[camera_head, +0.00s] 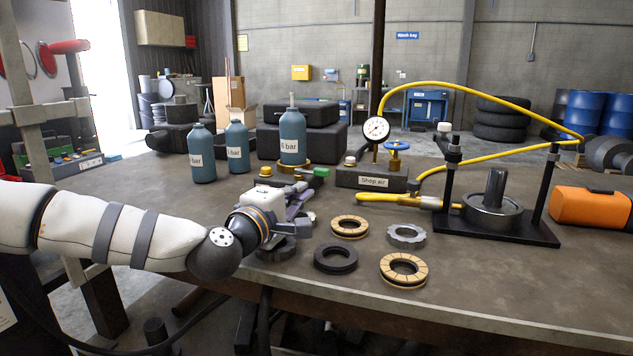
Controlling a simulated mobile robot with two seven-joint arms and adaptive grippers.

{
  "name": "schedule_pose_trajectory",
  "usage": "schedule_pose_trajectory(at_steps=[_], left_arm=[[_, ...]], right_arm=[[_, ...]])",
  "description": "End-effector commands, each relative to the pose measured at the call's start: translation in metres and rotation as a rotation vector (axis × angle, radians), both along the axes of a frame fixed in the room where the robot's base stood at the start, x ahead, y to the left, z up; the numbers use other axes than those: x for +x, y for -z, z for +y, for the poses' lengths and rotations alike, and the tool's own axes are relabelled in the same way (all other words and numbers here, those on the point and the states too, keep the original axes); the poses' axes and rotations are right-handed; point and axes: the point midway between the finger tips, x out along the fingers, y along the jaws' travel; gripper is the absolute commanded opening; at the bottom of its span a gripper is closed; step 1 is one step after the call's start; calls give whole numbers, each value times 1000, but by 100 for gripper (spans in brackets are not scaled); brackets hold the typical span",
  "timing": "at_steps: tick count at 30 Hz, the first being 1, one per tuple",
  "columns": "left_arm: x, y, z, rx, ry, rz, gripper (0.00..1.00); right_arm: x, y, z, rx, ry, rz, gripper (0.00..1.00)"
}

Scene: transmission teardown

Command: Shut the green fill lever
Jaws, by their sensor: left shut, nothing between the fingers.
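The green fill lever (320,172) shows at the right end of a dark fill block, just below and right of a teal bottle labelled "6 bar" (292,138). This bottle stands upright on a brass-coloured base (294,168). My left gripper (301,197) is shut and empty, just in front of the block and a little below the lever in the picture. Its wrist hides part of the block's front. I cannot tell whether the fingers touch the block. My right gripper is not in view.
Two more teal bottles (202,154) (237,147) stand to the left. A "Shop air" block (372,180) with a gauge (376,130) and blue handwheel (397,146) stands right. Several rings, including a friction ring (403,282), lie in front. A black press stand (540,229) is farther right.

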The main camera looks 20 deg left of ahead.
Motion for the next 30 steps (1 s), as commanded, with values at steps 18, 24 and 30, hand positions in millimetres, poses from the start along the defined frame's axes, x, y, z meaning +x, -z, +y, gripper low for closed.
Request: schedule_pose_trajectory(at_steps=[18, 24, 30], left_arm=[[72, 0, -11, -1, 1, 1, 0], [72, 0, -11, -1, 1, 1, 0], [88, 5, -17, 1, 0, 5, 0]], right_arm=[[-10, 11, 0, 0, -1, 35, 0], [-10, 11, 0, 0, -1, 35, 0], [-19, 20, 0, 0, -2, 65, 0]])
